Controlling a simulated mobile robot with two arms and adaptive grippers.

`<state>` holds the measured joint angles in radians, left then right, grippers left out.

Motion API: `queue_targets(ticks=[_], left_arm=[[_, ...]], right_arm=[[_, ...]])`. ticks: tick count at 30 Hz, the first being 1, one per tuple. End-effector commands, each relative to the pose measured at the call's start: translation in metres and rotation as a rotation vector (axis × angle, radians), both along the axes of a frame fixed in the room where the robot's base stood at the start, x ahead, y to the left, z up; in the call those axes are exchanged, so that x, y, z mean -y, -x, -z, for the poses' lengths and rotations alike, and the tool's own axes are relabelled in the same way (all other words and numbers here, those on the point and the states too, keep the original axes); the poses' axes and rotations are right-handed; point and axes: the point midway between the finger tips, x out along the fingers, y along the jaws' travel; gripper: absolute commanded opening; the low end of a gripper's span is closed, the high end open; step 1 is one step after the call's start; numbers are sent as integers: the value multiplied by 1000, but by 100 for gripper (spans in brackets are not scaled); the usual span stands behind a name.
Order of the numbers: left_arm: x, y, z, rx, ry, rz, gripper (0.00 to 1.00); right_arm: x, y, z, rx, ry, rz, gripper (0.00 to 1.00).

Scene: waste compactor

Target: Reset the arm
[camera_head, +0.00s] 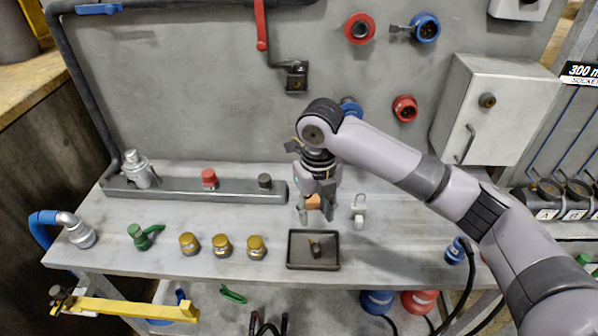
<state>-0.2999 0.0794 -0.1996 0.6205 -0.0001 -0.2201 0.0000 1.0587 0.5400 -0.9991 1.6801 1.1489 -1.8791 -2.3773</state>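My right arm (400,165) reaches in from the right, with its wrist bent downward. My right gripper (316,212) points down above the grey workbench, just behind a small dark tray (313,262). Its fingertips stand apart, with a gap between them. An orange patch (313,201) shows between the fingers; I cannot tell whether it is part of the gripper or a separate thing. A small dark piece with a yellowish part (316,248) lies in the tray, apart from the gripper. My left gripper is not in view.
The workbench (190,268) holds several brass fittings (222,245), a green valve (143,236), and a white fitting (359,209) right of my gripper. A grey rail (235,190) with caps lies behind. The back panel carries a red-handled lever (261,28) and a grey cabinet (495,105).

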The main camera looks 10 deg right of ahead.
Motion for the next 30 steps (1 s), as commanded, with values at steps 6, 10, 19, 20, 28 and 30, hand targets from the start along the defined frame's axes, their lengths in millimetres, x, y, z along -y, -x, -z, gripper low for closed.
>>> queue_targets(ticks=[6, 10, 19, 20, 28, 30], left_arm=[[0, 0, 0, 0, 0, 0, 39], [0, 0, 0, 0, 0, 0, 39], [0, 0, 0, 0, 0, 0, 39], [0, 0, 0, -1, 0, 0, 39], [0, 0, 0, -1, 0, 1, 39], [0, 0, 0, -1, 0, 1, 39]], right_arm=[[-6, 5, 9, 2, -14, 36, 36], [-30, 26, 38, 5, -72, 203, 36], [-81, 96, 101, -44, -325, 1055, 36], [-82, 103, 105, -56, -348, 1157, 36], [-47, 161, 134, -154, -463, 2097, 36], [-32, 173, 138, -158, -473, 2281, 36]])
